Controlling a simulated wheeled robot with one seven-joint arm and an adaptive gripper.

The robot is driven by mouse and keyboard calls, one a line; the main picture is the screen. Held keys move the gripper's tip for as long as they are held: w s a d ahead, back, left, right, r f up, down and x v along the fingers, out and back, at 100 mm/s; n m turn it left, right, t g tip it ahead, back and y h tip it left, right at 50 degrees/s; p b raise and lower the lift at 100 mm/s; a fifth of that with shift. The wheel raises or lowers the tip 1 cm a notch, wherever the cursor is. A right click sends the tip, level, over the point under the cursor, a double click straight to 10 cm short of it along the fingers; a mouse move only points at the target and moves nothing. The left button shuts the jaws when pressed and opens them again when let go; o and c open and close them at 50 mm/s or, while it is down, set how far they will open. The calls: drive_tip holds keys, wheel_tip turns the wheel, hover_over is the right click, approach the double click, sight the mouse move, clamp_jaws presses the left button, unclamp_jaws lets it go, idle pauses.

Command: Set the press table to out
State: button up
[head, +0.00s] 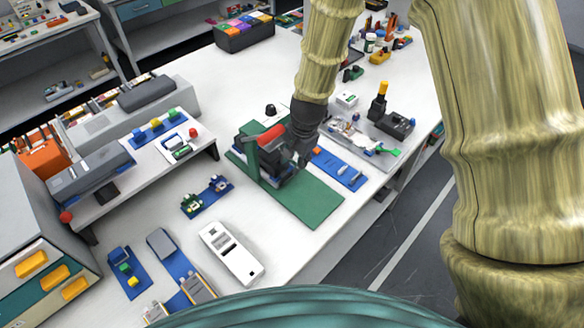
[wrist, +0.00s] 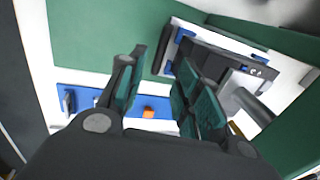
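The press stands on a long green base plate (head: 308,205) in the middle of the bench; its green frame (head: 252,158) carries a red bar (head: 271,134) on top. In the wrist view, the press table (wrist: 215,62) appears as a dark block on a white plate with blue parts, with a grey rod beside it. My gripper (head: 290,170) is low beside the press and partly covers it in the head view. I cannot tell whether a finger touches the table.
A blue tray (head: 340,169) with small parts lies right of the press. A white device (head: 231,252) lies in front on the left. A dark post with a yellow top (head: 380,100) stands at the back right. The front of the base plate is clear.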

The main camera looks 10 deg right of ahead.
sight(291, 173)
drive_tip(key=shift+w+a+f+p, duration=0.15)
drive_tip(key=shift+f+p, duration=0.1)
drive_tip(key=shift+f, duration=0.7)
drive_tip(key=shift+w+f+p, duration=0.15)
drive_tip(key=shift+f+p, duration=0.05)
drive_tip(key=shift+f, duration=0.7)
drive_tip(key=shift+w+a+f+p, duration=0.15)
drive_tip(key=shift+f+p, duration=0.1)
drive_tip(key=shift+f, duration=0.7)
clamp_jaws()
